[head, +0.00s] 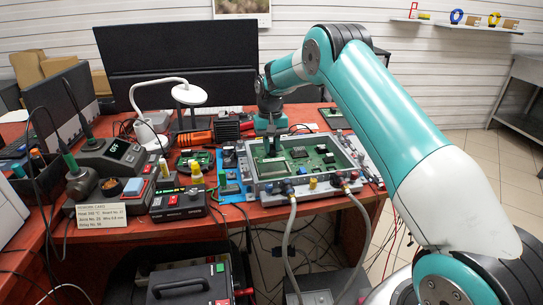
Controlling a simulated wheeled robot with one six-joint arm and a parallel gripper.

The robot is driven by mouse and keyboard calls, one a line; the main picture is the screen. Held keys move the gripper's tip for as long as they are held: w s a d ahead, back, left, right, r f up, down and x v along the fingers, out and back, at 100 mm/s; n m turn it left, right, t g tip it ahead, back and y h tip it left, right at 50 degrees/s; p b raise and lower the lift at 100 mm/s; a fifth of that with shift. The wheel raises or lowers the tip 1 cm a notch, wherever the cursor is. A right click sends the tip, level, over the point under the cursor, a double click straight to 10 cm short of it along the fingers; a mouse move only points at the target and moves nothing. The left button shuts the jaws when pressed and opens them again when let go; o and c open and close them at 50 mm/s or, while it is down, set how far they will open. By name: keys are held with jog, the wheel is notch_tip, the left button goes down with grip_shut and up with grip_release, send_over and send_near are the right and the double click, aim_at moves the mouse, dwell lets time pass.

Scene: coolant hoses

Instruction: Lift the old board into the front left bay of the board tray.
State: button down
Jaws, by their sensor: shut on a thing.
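The old board (318,158), green with dark chips, shows inside an open grey metal housing (300,186) on the red workbench. Hose fittings line the housing's front wall. My gripper (272,147) points down at the left part of the board and is shut on it. The fingertips are small in the picture, and the exact grip is hard to see. The board appears to lie low and about level within the housing walls; I cannot tell whether it is clear of the housing floor. I cannot make out the board tray and its bays with certainty.
A blue mat or panel (228,186) with small parts lies left of the housing. Another green board (338,115) lies behind it. A white lamp (189,94), a soldering station (112,156) and a black instrument (180,203) crowd the left. Two grey hoses hang in front.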

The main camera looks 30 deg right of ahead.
aim_at(271, 147)
notch_tip(271, 147, up, 16)
jog(key=p, duration=0.1)
jog(key=shift+f+p, duration=0.2)
jog(key=shift+p, duration=0.1)
dwell(0.3)
dwell(0.4)
